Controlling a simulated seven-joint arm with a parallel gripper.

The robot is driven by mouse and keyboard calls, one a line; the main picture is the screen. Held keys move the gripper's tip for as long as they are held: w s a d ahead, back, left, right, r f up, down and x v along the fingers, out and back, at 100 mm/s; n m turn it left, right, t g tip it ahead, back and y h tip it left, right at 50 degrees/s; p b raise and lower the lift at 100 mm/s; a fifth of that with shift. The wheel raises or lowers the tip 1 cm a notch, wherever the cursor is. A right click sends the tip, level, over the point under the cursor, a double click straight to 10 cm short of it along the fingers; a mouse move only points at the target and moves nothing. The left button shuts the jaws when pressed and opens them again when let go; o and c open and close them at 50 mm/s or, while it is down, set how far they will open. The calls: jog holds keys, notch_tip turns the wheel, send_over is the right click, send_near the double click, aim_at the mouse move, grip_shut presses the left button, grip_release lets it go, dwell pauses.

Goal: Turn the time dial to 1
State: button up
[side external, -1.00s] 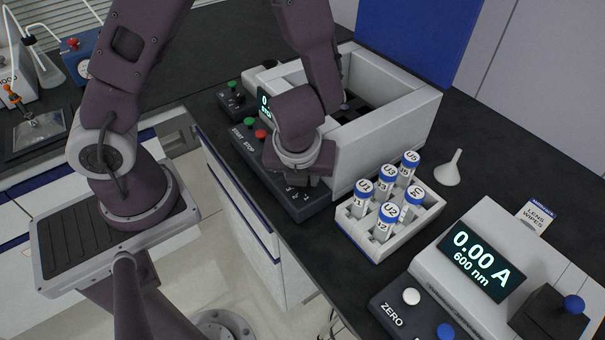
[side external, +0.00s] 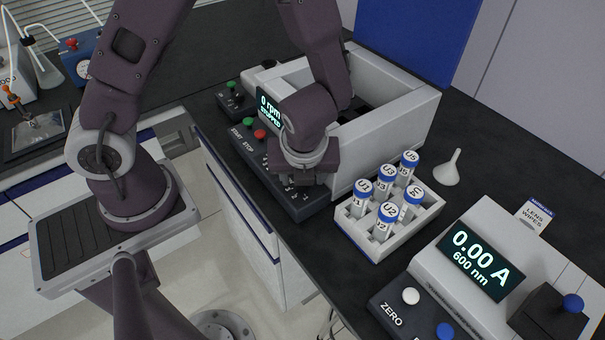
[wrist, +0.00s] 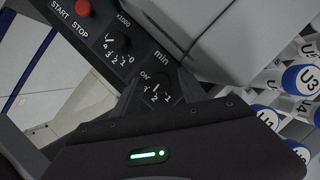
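The time dial (wrist: 157,88), marked "min" with small numbers around it, shows in the wrist view, just beyond the upper edge of my gripper's dark body. I cannot tell which mark its pointer is on. The speed dial (wrist: 113,41), marked "x1000", sits to its upper left on the same dark panel. In the side view my gripper (side external: 303,176) hangs low over the near end of the control panel (side external: 255,160) and hides the time dial.
The centrifuge display (side external: 269,112) reads 0 rpm, stopped. Red STOP (side external: 260,134) and green START (side external: 248,124) buttons sit farther along the panel. The centrifuge's pale wall (side external: 385,135) stands close behind. A rack (side external: 375,245) of blue-capped tubes stands right of my gripper.

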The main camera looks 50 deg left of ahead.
jog(key=v, duration=0.7)
jog(key=shift+r, duration=0.1)
